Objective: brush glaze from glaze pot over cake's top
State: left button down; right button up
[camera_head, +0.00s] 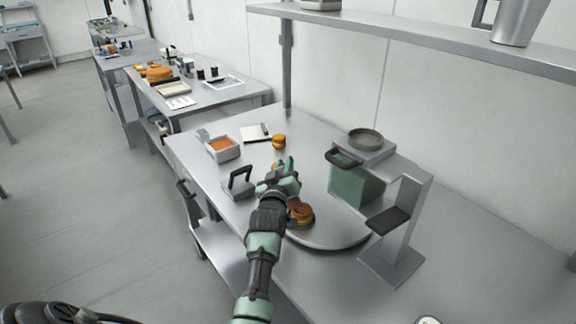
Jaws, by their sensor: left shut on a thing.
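A brown, layered round cake (301,215) sits on a large round grey plate (325,240), partly hidden behind my left arm. My left gripper (284,168) is over the bench, beyond the cake and a little left of it. It is shut on a thin thing, seemingly the brush, mostly hidden by the fingers; a bit of orange-brown shows there. A grey, shallow round bowl (366,137) stands on a raised block at the right; I cannot tell whether it is the glaze pot. My right gripper is not in view.
A pale tray with orange filling (222,148), a small layered round (279,142), a white card (255,133) and a grey block with a black handle (238,184) stand on the bench. A green-sided box (352,188) and a metal stand (405,225) rise at the right.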

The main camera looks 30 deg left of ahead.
pick_arm(q)
jog(key=b+x, duration=0.1)
jog(key=x, duration=0.3)
jog(key=shift+f, duration=0.1)
dwell(1.4)
notch_tip(320, 180, up, 6)
jog(key=p, duration=0.5)
dwell(0.3)
